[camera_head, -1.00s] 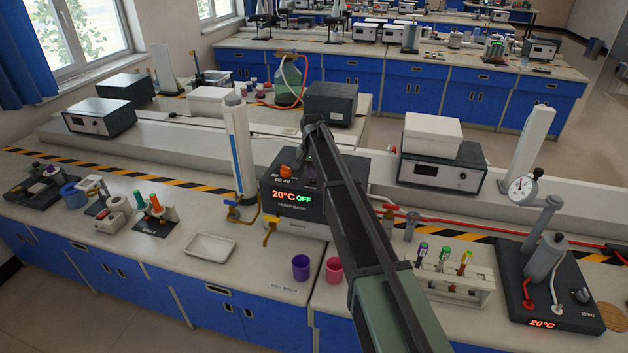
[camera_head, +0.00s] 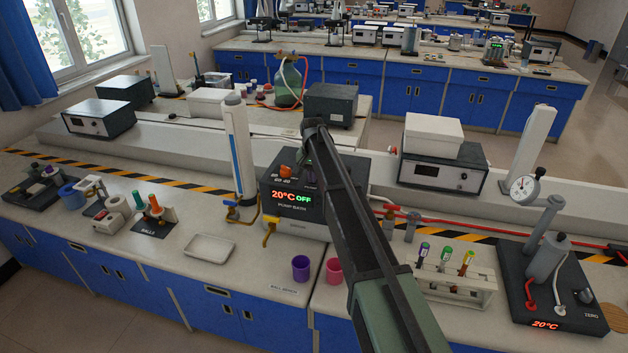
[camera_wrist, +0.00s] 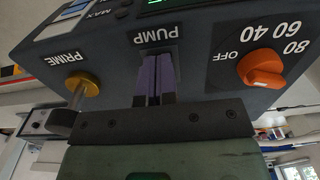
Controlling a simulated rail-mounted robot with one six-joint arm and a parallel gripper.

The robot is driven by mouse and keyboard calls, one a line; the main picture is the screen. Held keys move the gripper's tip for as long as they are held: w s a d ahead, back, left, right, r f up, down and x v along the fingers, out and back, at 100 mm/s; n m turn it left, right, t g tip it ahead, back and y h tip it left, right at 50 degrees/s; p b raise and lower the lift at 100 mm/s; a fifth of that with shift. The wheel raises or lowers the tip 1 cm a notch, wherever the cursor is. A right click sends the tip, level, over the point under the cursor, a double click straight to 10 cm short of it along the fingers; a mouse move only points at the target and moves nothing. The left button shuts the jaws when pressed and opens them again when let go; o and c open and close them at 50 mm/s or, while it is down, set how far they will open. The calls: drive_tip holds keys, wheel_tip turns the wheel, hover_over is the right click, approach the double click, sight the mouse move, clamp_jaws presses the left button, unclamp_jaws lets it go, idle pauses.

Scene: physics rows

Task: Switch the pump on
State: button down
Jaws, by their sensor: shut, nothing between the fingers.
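The pump bath (camera_head: 292,212) is a dark box on the bench, with a display (camera_head: 291,197) reading 20°C and OFF. In the wrist view its panel (camera_wrist: 205,50) appears upside down. The PUMP label (camera_wrist: 152,35) is just beyond my gripper (camera_wrist: 156,58), whose two purple fingers are shut together with nothing between them. The fingertips are at the panel by that label. They hide whatever pump switch lies there, and I cannot tell whether they touch it. In the head view my arm partly covers this part of the box.
An orange knob (camera_wrist: 262,68) marked OFF, 40, 60, 80 is right of the fingers in the wrist view. A yellow PRIME knob (camera_wrist: 83,87) is left. Purple (camera_head: 301,268) and pink (camera_head: 334,271) cups and a test tube rack (camera_head: 450,285) stand nearby.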

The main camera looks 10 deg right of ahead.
wheel_tip(320, 180, up, 7)
drive_tip(key=p, duration=0.7)
drive_tip(key=shift+f, duration=0.1)
drive_tip(key=s+f+n+b, duration=0.1)
drive_tip(key=s+f+b, duration=0.2)
drive_tip(key=s, duration=1)
drive_tip(key=s+f+n+b, duration=0.2)
drive_tip(key=s+f+b, duration=0.1)
drive_tip(key=s, duration=1.1)
drive_tip(key=s+f+n+b, duration=0.2)
drive_tip(key=s+f+b, duration=0.2)
drive_tip(key=s, duration=1)
